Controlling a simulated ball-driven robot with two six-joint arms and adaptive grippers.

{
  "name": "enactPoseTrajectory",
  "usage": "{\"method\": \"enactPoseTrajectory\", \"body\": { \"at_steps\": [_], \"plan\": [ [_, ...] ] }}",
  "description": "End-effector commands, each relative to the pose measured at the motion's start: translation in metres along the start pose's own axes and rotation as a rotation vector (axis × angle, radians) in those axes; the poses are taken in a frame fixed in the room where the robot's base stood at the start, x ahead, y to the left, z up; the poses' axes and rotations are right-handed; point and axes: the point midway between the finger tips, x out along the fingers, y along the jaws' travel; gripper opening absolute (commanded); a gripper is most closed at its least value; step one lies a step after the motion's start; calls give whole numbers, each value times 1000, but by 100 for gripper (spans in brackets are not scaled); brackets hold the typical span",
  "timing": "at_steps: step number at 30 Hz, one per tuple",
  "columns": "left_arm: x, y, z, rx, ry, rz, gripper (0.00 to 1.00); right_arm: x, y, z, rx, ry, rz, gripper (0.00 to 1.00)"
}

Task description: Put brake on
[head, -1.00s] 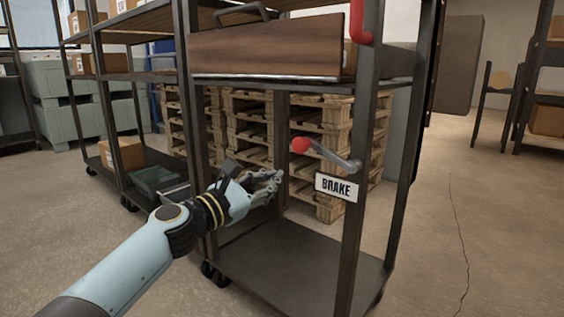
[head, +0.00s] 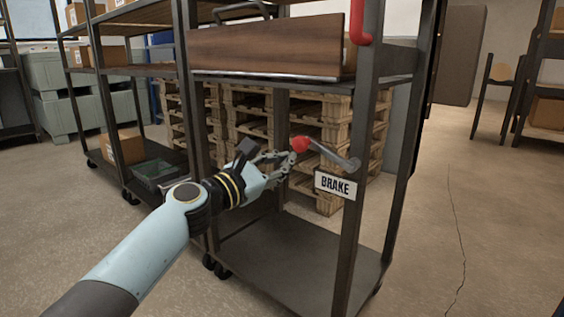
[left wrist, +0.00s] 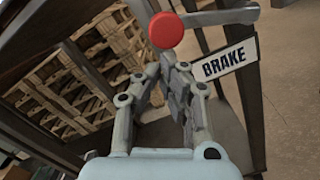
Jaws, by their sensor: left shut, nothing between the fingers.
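The brake lever (head: 332,155) is a grey arm with a red ball knob (head: 300,144), mounted on the front post of the cart (head: 358,130). It slopes up to the left from its pivot. A white BRAKE sign (head: 336,185) sits just below it. My left gripper (head: 290,160) is shut and empty, its fingertips at the knob's lower left; I cannot tell whether they touch. In the left wrist view the red knob (left wrist: 165,30) shows just beyond the closed fingertips (left wrist: 172,62), and the BRAKE sign (left wrist: 230,61) is to the right. My right gripper is not in view.
Stacked wooden pallets (head: 250,105) stand behind. A second shelf cart with boxes is at left. The floor (head: 480,230) at right is clear.

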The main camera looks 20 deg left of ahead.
Motion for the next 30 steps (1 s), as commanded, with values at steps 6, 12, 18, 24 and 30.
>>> {"method": "enactPoseTrajectory", "body": {
  "at_steps": [6, 12, 18, 24, 30],
  "plan": [
    [0, 3, 5, 37, -1, -3, 0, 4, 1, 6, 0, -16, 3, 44],
    [1, 5, 9, 69, -2, -6, 0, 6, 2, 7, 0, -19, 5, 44],
    [2, 9, 17, 130, -3, -12, 0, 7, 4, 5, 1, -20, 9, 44],
    [3, 17, 33, 258, -5, -22, 0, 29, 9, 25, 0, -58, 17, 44],
    [5, 25, 54, 445, -5, -39, 0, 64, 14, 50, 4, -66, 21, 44]
  ]
}}
